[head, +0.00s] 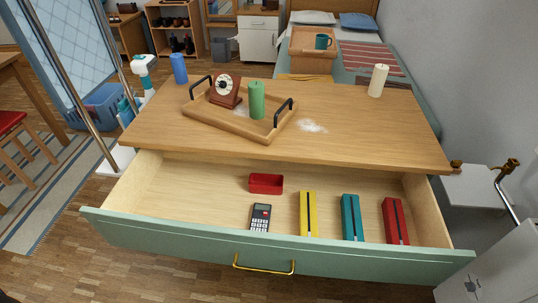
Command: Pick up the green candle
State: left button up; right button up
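The green candle (257,100) stands upright on a wooden tray (196,107) with black handles, on top of the wooden dresser (370,134). A brown clock (225,91) with a round white dial stands on the same tray, to the left of the candle. A blue candle (179,69) stands at the back left of the dresser top. A cream candle (378,81) stands at the back right. Neither of my grippers is in the head view.
The green-fronted drawer (190,236) is open below the top. White powder (312,127) lies right of the tray. The top's right side is mostly clear.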

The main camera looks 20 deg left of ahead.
aim_at(257, 90)
jog(key=u, duration=0.9)
